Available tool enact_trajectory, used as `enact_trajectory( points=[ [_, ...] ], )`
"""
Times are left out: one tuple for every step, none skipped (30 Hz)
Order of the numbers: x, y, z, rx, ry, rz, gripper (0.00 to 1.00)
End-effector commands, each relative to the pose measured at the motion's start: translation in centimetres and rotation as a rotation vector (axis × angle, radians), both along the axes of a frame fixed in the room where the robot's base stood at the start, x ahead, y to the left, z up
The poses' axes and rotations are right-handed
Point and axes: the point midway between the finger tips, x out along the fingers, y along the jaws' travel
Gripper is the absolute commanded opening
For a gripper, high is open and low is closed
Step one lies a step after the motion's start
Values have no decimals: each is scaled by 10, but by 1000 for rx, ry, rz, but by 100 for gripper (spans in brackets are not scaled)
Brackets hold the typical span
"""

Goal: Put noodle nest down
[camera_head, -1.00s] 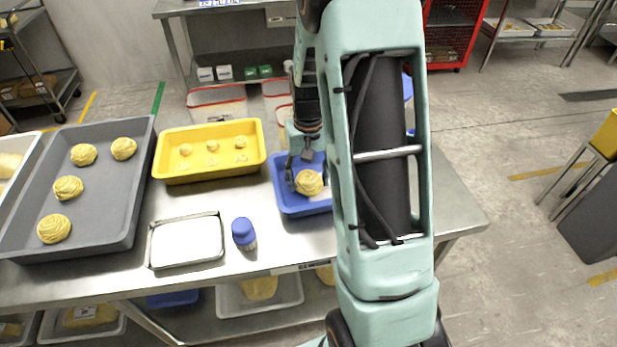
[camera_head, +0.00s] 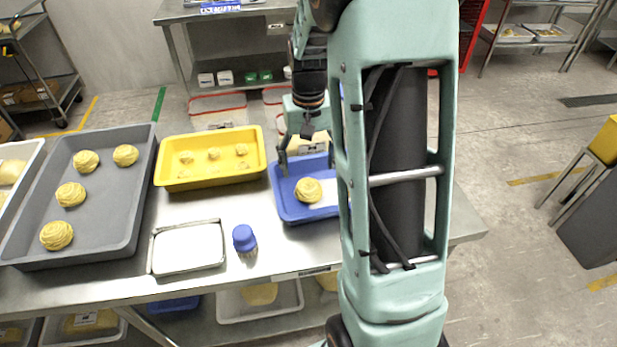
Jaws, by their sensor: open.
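A noodle nest (camera_head: 308,190) lies in the blue tray (camera_head: 287,207), next to a white patch on the tray's floor. My gripper (camera_head: 300,152) is open and empty above the back part of the blue tray, apart from the nest. My arm hides the right part of the tray. Several more noodle nests (camera_head: 70,194) lie in the large grey tray (camera_head: 104,222) at the left.
A yellow tray (camera_head: 210,184) with several small pale pieces stands left of the blue tray. In front are a shallow metal tray (camera_head: 188,248) and a blue-capped container (camera_head: 244,240). The steel table (camera_head: 290,250) has bare room in front of the blue tray.

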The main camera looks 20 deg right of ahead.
Motion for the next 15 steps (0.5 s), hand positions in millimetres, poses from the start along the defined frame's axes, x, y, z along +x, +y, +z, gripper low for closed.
enact_trajectory(
  points=[
    [1, 0, 13, -1, -5, 0, 70],
    [1, 0, 18, -2, -5, 0, 70],
    [1, 0, 25, -2, -4, 0, 70],
    [1, 0, 30, -2, -4, 1, 70],
    [1, 0, 34, -1, -3, 1, 70],
    [1, 0, 39, -1, -3, 1, 70],
    [1, 0, 42, -1, -2, 1, 70],
    [0, 0, 44, -1, -1, 1, 70],
    [0, 0, 47, -1, -1, 1, 70],
    [0, 0, 49, -1, -1, 1, 70],
    [0, 0, 50, -1, -1, 1, 70],
    [0, 0, 51, -1, 0, 1, 70],
    [0, 0, 51, -1, 0, 1, 70],
    [0, 0, 51, -1, 0, 1, 70],
    [0, 0, 51, -1, 1, 1, 70]
  ],
)
